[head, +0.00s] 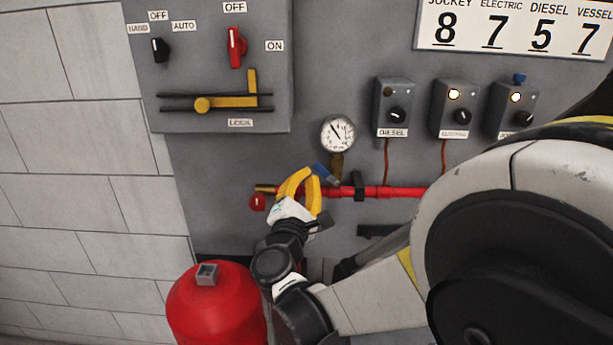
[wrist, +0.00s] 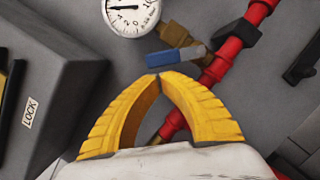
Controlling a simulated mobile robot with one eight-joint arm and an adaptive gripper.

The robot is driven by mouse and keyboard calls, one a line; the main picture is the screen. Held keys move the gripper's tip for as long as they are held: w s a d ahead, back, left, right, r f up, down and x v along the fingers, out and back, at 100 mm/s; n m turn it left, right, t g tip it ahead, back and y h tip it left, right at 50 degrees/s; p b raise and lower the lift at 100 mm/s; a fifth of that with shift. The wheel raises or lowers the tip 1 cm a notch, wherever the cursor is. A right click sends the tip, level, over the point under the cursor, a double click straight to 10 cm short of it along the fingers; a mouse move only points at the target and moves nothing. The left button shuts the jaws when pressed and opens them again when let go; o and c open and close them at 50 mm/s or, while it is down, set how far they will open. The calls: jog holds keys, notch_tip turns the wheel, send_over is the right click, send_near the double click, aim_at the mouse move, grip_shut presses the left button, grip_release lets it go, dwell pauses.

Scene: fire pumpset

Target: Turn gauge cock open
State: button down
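The gauge cock has a blue handle with a grey stem, seen in the head view (head: 321,173) and in the wrist view (wrist: 168,57). It sits on a brass fitting (wrist: 176,35) between the round white gauge (head: 338,133) and the red pipe (head: 388,192). In the head view the handle slants down to the right. My gripper (head: 309,174) has yellow fingers; in the wrist view (wrist: 160,76) their tips meet with nothing between them. The tips are just below the blue handle in that view. I cannot tell whether they touch it.
A red knob (head: 257,202) hangs at the pipe's left end. Control boxes (head: 394,108) are on the panel to the right. A grey cabinet with a yellow lever (head: 225,102) projects at the upper left. A red cylinder (head: 217,305) stands below, left of my arm.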

aim_at(319, 163)
jog(key=shift+d+r+m+g+p, duration=0.15)
jog(key=shift+r+m+g+p, duration=0.15)
jog(key=shift+r+m+p, duration=0.5)
jog(key=shift+d+r+m+g+h+p, duration=0.15)
jog(key=shift+r+m+p, duration=0.1)
jog(key=shift+m, duration=0.3)
jog(key=shift+d+r+m+g+h+p, duration=0.15)
jog(key=shift+m+p, duration=0.1)
jog(key=shift+m, duration=0.35)
jog(key=shift+d+r+m+h+p, duration=0.15)
jog(key=shift+m+p, duration=0.1)
jog(key=shift+m, duration=0.3)
jog(key=m, duration=0.1)
jog(key=d+r+m+p, duration=0.1)
jog(key=m, duration=0.1)
jog(key=shift+d+g, duration=0.15)
jog(key=shift+g, duration=0.25)
jog(key=shift+d+r+p, duration=0.2)
jog(key=shift+d+p, duration=0.1)
jog(key=shift+p, duration=0.1)
jog(key=shift+d, duration=0.1)
